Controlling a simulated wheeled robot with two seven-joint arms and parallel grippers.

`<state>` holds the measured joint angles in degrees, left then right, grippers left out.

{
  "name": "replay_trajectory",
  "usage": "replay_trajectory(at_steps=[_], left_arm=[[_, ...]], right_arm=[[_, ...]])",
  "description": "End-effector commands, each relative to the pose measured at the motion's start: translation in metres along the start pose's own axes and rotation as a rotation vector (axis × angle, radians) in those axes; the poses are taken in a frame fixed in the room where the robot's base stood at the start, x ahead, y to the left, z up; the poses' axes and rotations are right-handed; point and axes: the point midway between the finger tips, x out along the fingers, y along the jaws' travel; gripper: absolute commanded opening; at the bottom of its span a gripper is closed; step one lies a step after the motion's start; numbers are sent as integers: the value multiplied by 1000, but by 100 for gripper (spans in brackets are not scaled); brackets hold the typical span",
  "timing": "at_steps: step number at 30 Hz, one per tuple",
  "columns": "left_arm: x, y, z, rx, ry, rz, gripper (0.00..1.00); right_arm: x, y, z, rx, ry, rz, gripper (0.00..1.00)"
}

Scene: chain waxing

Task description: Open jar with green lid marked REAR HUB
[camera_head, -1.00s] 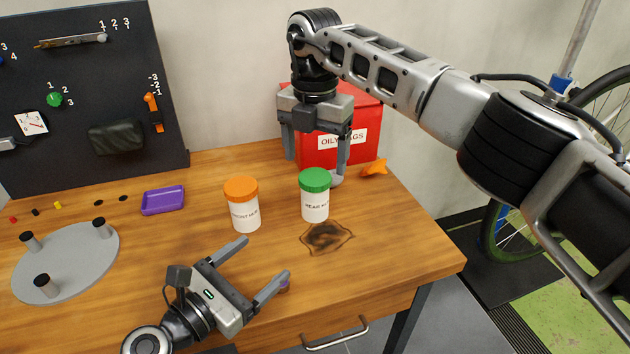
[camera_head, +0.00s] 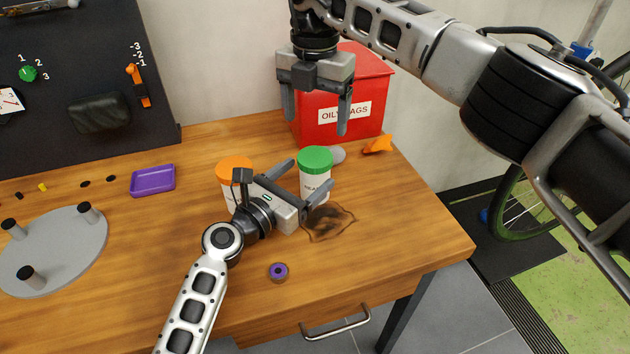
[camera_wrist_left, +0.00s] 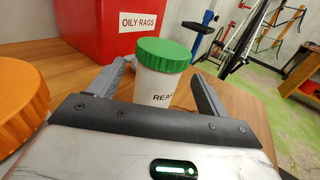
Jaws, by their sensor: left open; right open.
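The white jar with the green lid (camera_head: 315,160) stands upright on the table with its lid on. In the left wrist view its label shows "REA" below the green lid (camera_wrist_left: 163,54). My left gripper (camera_head: 306,174) is open, low over the table, with one finger on each side of the jar's body; I cannot tell whether they touch it. In the left wrist view the jar is between the fingertips (camera_wrist_left: 160,80). My right gripper (camera_head: 316,118) is open and empty, above and behind the jar, in front of the red bin.
An orange-lidded jar (camera_head: 235,171) stands close left of my left gripper, partly hidden. The red OILY RAGS bin (camera_head: 348,88) is behind. A dark stain (camera_head: 330,222), a purple ring (camera_head: 278,271), a purple tray (camera_head: 153,180) and an orange object (camera_head: 378,145) lie on the table.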

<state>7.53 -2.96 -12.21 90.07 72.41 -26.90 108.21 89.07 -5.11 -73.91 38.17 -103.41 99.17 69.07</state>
Motion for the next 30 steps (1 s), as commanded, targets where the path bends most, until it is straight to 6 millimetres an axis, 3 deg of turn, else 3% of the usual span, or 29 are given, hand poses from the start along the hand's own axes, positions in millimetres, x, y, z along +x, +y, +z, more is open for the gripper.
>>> replay_trajectory(at_steps=[7,19,27,30], left_arm=[[30,0,0,0,0,0,77],[36,0,0,1,0,1,77],[36,0,0,1,0,1,2],[36,0,0,1,0,1,0]], right_arm=[[0,0,0,0,0,0,79],[0,0,0,0,0,0,79],[0,0,0,0,0,0,79],[0,0,0,25,0,0,79]])
